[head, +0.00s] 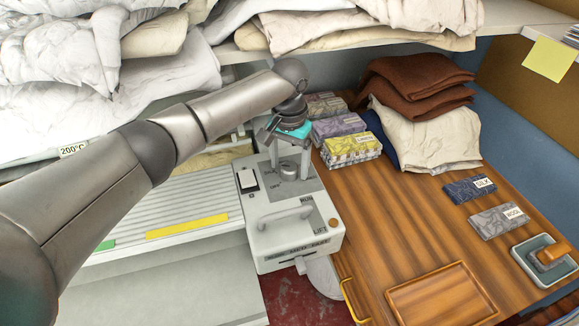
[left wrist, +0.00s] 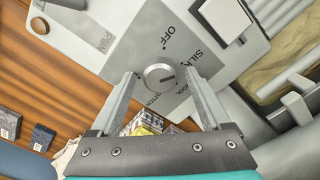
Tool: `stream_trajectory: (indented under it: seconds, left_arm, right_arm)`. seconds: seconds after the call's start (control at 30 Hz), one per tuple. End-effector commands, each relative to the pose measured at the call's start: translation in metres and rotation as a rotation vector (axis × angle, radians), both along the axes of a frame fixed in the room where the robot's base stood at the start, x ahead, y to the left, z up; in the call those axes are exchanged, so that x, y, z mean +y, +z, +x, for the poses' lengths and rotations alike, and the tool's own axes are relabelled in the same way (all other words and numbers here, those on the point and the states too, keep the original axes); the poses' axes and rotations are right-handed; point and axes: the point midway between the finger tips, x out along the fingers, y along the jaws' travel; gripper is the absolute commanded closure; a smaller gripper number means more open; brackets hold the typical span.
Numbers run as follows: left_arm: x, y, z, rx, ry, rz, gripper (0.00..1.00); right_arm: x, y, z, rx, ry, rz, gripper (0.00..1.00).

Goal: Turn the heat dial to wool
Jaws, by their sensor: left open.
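The heat dial (left wrist: 159,77) is a round silver knob on a grey plate of the ironer's control box (head: 290,238). In the left wrist view OFF, SILK and part of further labels show around it. A dark mark on the knob points right, roughly toward the SILK and WOOL side; its exact setting is unclear. My left gripper (left wrist: 161,79) is open, with one finger on each side of the dial and gaps visible. In the head view the left gripper (head: 290,160) points down over the plate and partly hides the dial. My right gripper is not in view.
A white rocker switch (head: 247,180) sits left of the dial, and a handle (head: 285,220) in front. Folded patterned cloths (head: 350,147) lie close to the right. SILK (head: 470,188) and WOOL (head: 498,221) cloths lie on the wooden table (head: 400,230). A shelf of linen overhangs behind.

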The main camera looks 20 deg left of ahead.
Motion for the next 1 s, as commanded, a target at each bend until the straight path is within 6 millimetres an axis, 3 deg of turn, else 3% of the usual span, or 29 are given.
stream_trajectory:
  seconds: [0.37, 1.0]
  left_arm:
    - [-0.0003, -0.0062, -0.0002, 0.001, -0.001, 0.000, 0.19]
    - [-0.0002, -0.0057, -0.0001, 0.000, -0.001, 0.000, 0.91]
  right_arm:
    - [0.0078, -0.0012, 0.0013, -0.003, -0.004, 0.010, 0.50]
    - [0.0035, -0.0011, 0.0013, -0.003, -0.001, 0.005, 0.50]
